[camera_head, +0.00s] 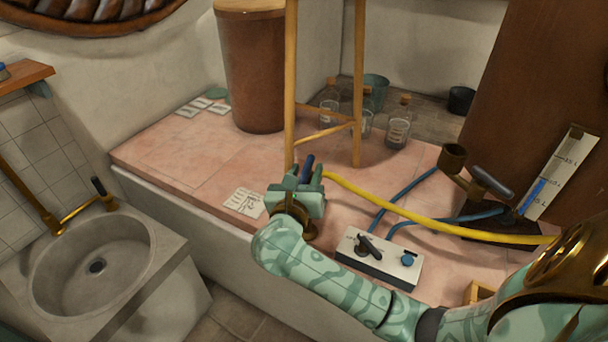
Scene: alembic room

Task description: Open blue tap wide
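My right gripper (303,178), pale green, is over the pink tiled ledge, at the end of my patterned arm. A short dark blue handle (308,166) sticks up between its fingers; the handle's lower part is hidden, and I cannot tell if the fingers press on it. A white box (348,251) on the ledge, right of and below the gripper, carries a dark lever (369,246) and a round blue knob (408,259). Which of these is the blue tap is not clear. My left gripper is not in view.
A yellow hose (430,219) runs right from beside the gripper. Blue hoses (402,189) lie behind the box. A wooden stand (291,90) rises behind the gripper. A brass cup (453,157) and gauge board (557,170) stand right; a sink (143,265) stands left.

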